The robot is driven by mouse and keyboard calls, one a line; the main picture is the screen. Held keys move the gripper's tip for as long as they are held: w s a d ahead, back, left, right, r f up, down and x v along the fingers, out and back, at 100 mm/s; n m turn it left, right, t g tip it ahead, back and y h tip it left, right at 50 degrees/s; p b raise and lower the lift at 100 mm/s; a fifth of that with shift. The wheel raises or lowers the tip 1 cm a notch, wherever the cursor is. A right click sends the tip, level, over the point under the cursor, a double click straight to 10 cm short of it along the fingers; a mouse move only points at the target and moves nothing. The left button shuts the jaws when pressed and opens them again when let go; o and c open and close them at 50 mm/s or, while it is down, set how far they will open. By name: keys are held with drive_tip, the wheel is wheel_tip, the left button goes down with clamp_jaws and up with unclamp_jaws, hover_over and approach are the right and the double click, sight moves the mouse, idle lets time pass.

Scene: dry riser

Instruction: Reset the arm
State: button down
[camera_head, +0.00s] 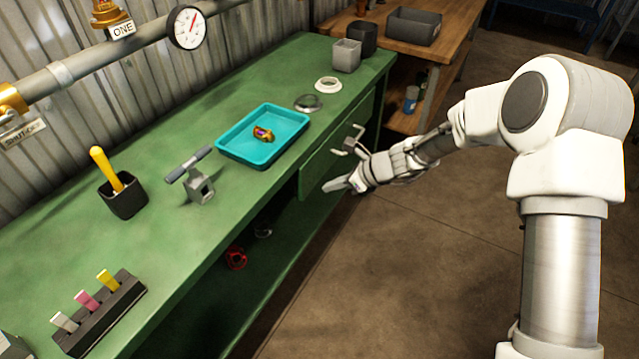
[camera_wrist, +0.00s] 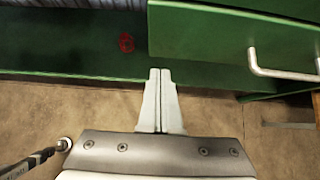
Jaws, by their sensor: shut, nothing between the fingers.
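My arm stands at the right of the head view and reaches left toward the front of the green workbench (camera_head: 225,95). My gripper (camera_head: 328,187) is beside the bench front, near the drawer (camera_head: 325,160) and its metal handle (camera_head: 347,140). In the wrist view my gripper (camera_wrist: 160,72) is shut, its two fingers together with nothing between them. The drawer front (camera_wrist: 215,35) lies ahead and to the right of the fingertips there, with its handle (camera_wrist: 280,73) further right. I cannot tell whether the fingers touch the bench.
A blue tray (camera_head: 225,150) holding a brass part, a grey clamp-like tool (camera_head: 197,185) and a black cup (camera_head: 125,200) stand on the bench. A red handwheel (camera_head: 236,258) lies on the lower shelf. A wooden table (camera_head: 455,40) stands behind. Open floor (camera_head: 430,260) lies below the arm.

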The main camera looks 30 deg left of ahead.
drive_tip(key=s+d+r+n+t+h+p, duration=0.1)
drive_tip(key=s+d+r+n+h, duration=0.3)
drive_tip(key=d+r, duration=0.65)
drive_tip(key=s+d+r+n+t+y+p, duration=0.1)
drive_tip(key=s+d+r+n, duration=0.1)
drive_tip(key=d+r+n, duration=0.65)
drive_tip(key=s+d+r+n+t+h, duration=0.25)
drive_tip(key=s+d+r, duration=0.25)
drive_tip(key=s+d, duration=0.45)
drive_tip(key=s+d+r+n+t+h, duration=0.1)
drive_tip(key=s+d+r+n+h, duration=0.3)
drive_tip(key=s+d, duration=0.55)
drive_tip(key=w+d+r+p, duration=0.2)
drive_tip(key=w+r+p, duration=0.1)
drive_tip(key=r+p, duration=1.1)
drive_tip(key=shift+r+m, duration=0.3)
drive_tip(key=shift+r, duration=0.55)
drive_tip(key=shift+a+y, duration=0.2)
drive_tip(key=shift+y, duration=0.05)
